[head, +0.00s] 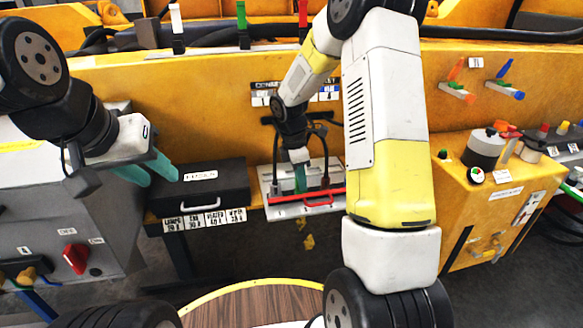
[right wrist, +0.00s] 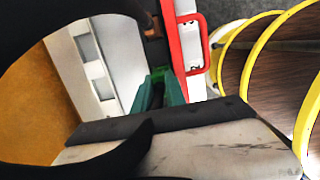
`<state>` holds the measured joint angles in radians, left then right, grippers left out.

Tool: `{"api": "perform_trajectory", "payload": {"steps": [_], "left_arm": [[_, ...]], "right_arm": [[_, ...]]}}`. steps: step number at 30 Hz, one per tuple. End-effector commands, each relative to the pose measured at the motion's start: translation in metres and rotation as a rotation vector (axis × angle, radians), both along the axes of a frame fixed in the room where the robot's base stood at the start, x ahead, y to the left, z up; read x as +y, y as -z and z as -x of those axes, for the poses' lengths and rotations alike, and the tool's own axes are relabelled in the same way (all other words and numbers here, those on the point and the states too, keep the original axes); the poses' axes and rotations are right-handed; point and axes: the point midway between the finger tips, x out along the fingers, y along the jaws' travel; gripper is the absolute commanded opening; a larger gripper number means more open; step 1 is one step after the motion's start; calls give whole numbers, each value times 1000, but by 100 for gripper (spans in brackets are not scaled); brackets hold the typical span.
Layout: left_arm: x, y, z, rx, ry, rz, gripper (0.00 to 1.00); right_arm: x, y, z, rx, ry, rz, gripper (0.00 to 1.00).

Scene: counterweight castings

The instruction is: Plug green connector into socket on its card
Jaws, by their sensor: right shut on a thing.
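My right gripper (head: 300,178) reaches down to the white card panel (head: 283,208) with the red bar and handle. Its green fingers also show in the right wrist view (right wrist: 159,88), shut on a small green piece (right wrist: 157,73) that looks like the green connector. The fingers hide most of it, and I cannot tell whether it sits in a socket. Dark cables and plugs stand on the panel on either side of the gripper. My left gripper (head: 150,170) is empty at the left, its teal fingers a little apart, far from the panel.
A black case (head: 205,185) lies left of the panel, above a row of labels. A grey control box (head: 75,235) with a red switch is at the left. A yellow cabinet (head: 505,205) with a cylinder is at the right. A round wooden table (head: 250,305) is in front.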

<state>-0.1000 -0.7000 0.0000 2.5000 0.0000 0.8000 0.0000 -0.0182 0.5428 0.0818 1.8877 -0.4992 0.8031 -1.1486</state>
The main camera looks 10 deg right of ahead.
Motion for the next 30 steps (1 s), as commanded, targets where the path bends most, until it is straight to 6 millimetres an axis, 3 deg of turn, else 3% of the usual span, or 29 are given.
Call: {"api": "perform_trajectory", "payload": {"steps": [7, 8, 11, 12, 23, 30], "left_arm": [[0, 0, 0, 0, 0, 0, 36], [0, 0, 0, 0, 0, 0, 36], [0, 0, 0, 0, 0, 0, 36], [0, 0, 0, 0, 0, 0, 36], [0, 0, 0, 0, 0, 0, 36], [0, 0, 0, 0, 0, 0, 36]], "right_arm": [[0, 6, 0, 1, 0, 0, 0], [0, 6, 0, 0, 0, 0, 20], [0, 6, 0, 0, 0, 0, 39], [0, 6, 0, 1, 0, 0, 41], [0, 5, 2, 6, 1, 1, 41], [5, -26, 0, 0, 2, 0, 41]]}}
